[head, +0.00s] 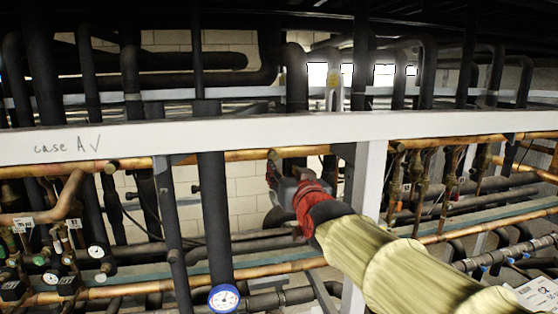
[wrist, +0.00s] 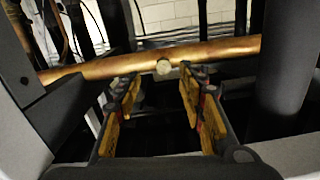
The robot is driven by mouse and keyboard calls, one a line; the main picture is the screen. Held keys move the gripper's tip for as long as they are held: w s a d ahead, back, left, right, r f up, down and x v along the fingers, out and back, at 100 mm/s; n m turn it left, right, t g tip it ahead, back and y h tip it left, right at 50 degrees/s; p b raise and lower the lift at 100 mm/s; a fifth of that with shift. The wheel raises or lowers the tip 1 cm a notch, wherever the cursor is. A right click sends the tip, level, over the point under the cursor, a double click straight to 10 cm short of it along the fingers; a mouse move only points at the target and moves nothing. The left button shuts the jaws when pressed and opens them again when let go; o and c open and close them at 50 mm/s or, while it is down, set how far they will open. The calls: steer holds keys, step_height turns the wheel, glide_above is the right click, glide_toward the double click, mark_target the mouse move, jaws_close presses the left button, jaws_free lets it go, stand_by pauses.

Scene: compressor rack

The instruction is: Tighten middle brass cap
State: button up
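The brass cap (wrist: 163,67) is a small round pale-gold end on the front of a horizontal copper pipe (wrist: 80,74) in the wrist view. In the head view a cap (head: 272,154) shows on the copper pipe just above and left of my gripper. My gripper (wrist: 159,84) is open and empty, its two yellow-padded fingers apart with the cap seen between and just beyond their tips. No contact with the cap shows. In the head view the gripper (head: 276,178) is small and dark, partly hidden by my red wrist.
A white beam (head: 220,138) runs across in front of the pipe, with a white post (head: 367,205) to the right. A thick black pipe (head: 213,210) stands left of my gripper; one (wrist: 287,65) is at right in the wrist view. Another cap (head: 111,166) is further left.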

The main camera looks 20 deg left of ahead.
mark_target(274, 158)
steer(key=shift+n, duration=0.6)
steer(key=x, duration=0.2)
steer(key=p+x, duration=0.1)
steer(key=x, duration=0.1)
steer(key=p+x, duration=0.1)
steer(key=x, duration=0.2)
steer(key=shift+s+a+r, duration=0.1)
steer(key=shift+a+r, duration=0.25)
steer(key=shift+w+a+r+p, duration=0.1)
steer(key=shift+w+p, duration=0.25)
steer(key=shift+w, duration=0.15)
steer(key=shift+w+a, duration=0.15)
steer(key=shift+a, duration=0.1)
steer(key=shift+d, duration=0.1)
steer(key=shift+c, duration=0.5)
steer(key=shift+c, duration=1.2)
jaws_close()
